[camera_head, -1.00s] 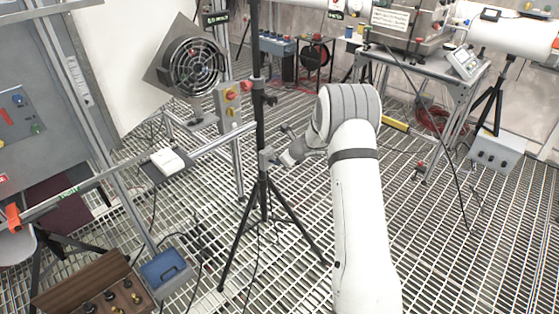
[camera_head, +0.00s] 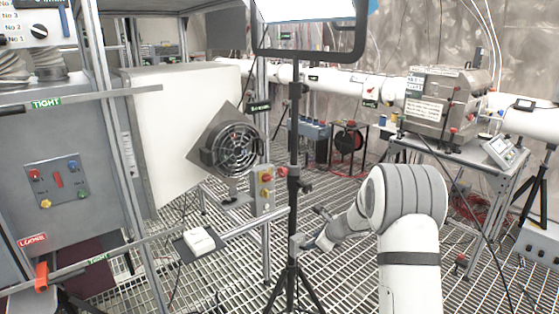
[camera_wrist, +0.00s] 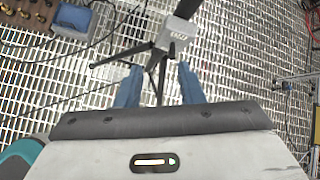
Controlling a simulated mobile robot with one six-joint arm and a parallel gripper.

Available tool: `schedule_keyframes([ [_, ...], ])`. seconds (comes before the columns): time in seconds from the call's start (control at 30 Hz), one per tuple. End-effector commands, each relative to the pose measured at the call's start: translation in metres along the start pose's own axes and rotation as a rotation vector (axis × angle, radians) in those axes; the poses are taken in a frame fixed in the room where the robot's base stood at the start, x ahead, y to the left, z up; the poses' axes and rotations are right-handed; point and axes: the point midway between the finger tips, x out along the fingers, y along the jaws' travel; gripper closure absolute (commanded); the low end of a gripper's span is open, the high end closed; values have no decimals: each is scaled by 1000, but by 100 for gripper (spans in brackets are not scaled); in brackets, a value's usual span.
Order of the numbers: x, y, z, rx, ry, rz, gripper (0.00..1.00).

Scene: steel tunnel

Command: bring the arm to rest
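My white arm (camera_head: 410,250) rises at the lower right of the head view and bends left at a grey-banded joint. My gripper (camera_wrist: 158,86) shows in the wrist view as two blue fingers, spread apart with nothing held between them. In the head view my gripper is small, beside the black tripod stand (camera_head: 293,150), and its fingers are hard to make out. In the wrist view, the tripod's legs (camera_wrist: 125,54) and a pale grey box (camera_wrist: 180,28) lie beyond the fingers. I cannot tell whether the fingers touch the stand.
A fan on a plate (camera_head: 232,150) and a button box (camera_head: 264,188) stand left of the tripod. A grey cabinet (camera_head: 60,140) fills the left side. A metal table (camera_head: 462,160) with equipment stands at the right. Grating floor (camera_head: 345,285) shows around the tripod.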

Motion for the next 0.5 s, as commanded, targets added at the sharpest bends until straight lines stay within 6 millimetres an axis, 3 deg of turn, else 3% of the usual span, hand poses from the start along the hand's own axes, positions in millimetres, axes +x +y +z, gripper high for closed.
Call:
schedule_keyframes([
  [0.03,-24,7,18,-97,-5,16,66],
  [0.2,-97,52,55,-482,-3,107,66],
  [0.37,-163,98,70,-838,9,198,66],
  [0.5,-219,140,69,-1140,30,284,66],
])
